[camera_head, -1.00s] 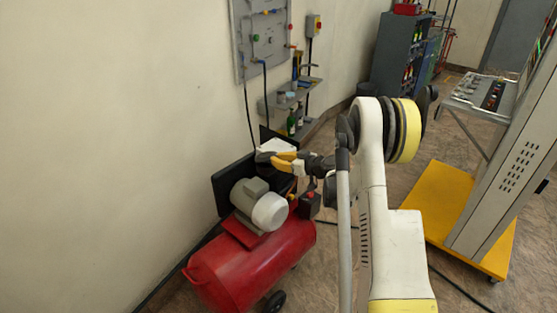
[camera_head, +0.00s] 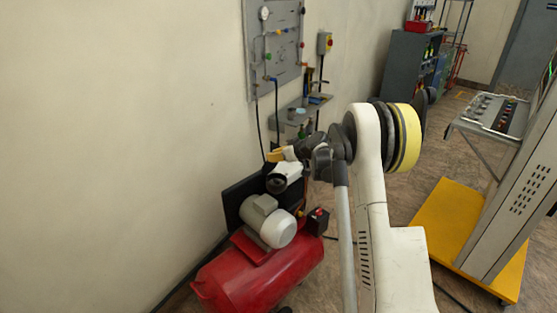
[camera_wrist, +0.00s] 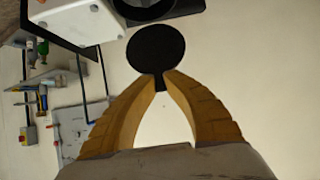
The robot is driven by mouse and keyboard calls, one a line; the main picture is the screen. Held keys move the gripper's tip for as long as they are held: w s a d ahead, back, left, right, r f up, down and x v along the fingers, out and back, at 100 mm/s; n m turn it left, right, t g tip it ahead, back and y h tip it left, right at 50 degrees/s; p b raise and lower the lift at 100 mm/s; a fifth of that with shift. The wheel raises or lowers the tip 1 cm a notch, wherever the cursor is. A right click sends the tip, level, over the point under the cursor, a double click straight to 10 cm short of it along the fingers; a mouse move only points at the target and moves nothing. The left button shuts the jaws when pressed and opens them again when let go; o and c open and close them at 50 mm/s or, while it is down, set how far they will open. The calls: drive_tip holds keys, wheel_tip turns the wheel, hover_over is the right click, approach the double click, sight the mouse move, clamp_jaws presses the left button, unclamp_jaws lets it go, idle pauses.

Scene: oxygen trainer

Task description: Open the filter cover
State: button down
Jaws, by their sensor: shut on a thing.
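The filter cover (camera_wrist: 155,48), a flat black disc with a small tab, shows in the wrist view. My gripper (camera_wrist: 160,80) is shut on this tab, one yellow finger on each side. Just above the disc in the picture is the dark round filter housing (camera_wrist: 143,10), with its inside partly in view. I cannot tell whether disc and housing touch. In the head view my gripper (camera_head: 280,155) is at the white compressor head (camera_head: 290,171), above the black round housing (camera_head: 275,184). The cover cannot be made out there.
The red compressor tank (camera_head: 245,280) and grey motor (camera_head: 268,222) lie below. A wall panel (camera_head: 272,50) and small shelf (camera_head: 300,112) are behind. A yellow-based trainer frame (camera_head: 455,230) stands at right. Bare wall is at left.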

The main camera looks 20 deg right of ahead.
drive_tip(key=shift+w+a+r+p, duration=0.2)
drive_tip(key=shift+w+p, duration=0.05)
drive_tip(key=shift+w, duration=0.2)
drive_tip(key=shift+w+a+r+p, duration=0.15)
drive_tip(key=shift+w+p, duration=0.05)
drive_tip(key=shift+w, duration=0.25)
drive_tip(key=shift+w+a+f+g+h, duration=0.2)
drive_tip(key=shift+w+g+h, duration=0.1)
drive_tip(key=shift+w+g, duration=0.3)
drive_tip(key=shift+s, duration=0.1)
drive_tip(key=c, duration=1.4)
unclamp_jaws()
drive_tip(key=v, duration=1.2)
drive_tip(key=shift+r, duration=0.15)
